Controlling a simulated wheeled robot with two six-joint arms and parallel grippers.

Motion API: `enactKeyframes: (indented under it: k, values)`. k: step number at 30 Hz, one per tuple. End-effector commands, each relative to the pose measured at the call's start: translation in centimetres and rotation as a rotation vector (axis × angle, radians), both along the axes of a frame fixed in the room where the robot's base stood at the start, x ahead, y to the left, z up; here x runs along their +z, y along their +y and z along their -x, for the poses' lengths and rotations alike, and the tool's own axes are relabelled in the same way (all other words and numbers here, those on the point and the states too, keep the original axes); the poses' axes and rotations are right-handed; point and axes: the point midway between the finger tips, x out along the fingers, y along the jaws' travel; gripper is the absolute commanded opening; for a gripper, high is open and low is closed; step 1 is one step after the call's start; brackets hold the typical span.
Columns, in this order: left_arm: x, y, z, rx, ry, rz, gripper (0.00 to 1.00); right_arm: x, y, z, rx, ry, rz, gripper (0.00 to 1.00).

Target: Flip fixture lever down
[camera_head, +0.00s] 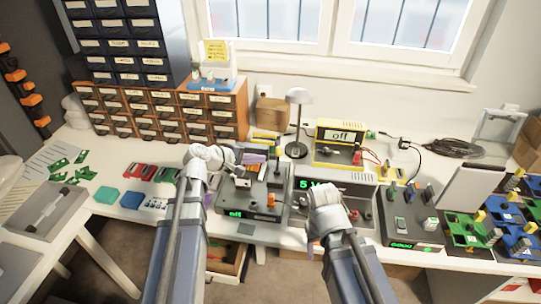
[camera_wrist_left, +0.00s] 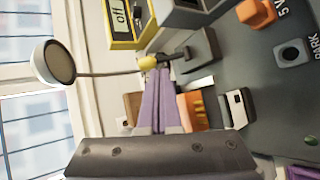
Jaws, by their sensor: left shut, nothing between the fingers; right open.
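The fixture (camera_head: 262,212) is a dark grey box at the centre of the bench, with a green "off" display at its front left. Its dark upright part (camera_head: 275,175) stands at the back right. In the left wrist view a dark lever-like piece (camera_wrist_left: 196,52) lies near a yellow tip; its angle is hard to judge. My left gripper (camera_head: 252,158) is above the back left of the fixture. Its purple fingers (camera_wrist_left: 162,88) are shut and empty, tips close to the yellow tip; contact cannot be told. My right gripper (camera_head: 316,222) is open in front of the 5 V unit, partly hidden.
A yellow meter (camera_head: 340,135) reading "off" and a lamp (camera_head: 298,97) stand behind the fixture. An orange knob (camera_head: 271,200) sits on the fixture's front. Red and teal parts lie to the left. Another grey device (camera_head: 405,222) and green and blue trays stand at right.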

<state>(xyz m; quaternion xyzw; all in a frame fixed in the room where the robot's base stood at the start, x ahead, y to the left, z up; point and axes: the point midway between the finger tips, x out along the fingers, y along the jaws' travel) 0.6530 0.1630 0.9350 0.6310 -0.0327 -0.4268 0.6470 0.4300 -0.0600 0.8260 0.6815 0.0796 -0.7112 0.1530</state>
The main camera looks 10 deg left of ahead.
Motion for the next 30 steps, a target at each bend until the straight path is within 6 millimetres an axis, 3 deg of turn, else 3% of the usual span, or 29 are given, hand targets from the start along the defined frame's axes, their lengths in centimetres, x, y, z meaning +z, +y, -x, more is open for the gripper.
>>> enactKeyframes:
  k: [3, 10, 20, 30]
  values:
    - [0.6, 2.3, -1.2, 0.081, -0.016, 0.08, 0.0, -0.7, 0.0, 0.0, 0.0, 0.0, 0.0, 0.58]
    - [1.2, 3.3, -1.7, 0.12, -0.024, 0.123, 0.0, -0.7, 0.0, 0.0, 0.0, 0.0, 0.0, 0.58]
    - [0.8, 2.9, -2.0, 0.115, -0.023, 0.119, 0.0, -1.1, 0.0, 0.0, 0.0, 0.0, 0.0, 0.58]
    - [-1.7, -0.2, -6.1, 0.113, -0.024, 0.12, 0.0, -3.6, 0.0, 0.0, 0.0, 0.0, 0.0, 0.58]
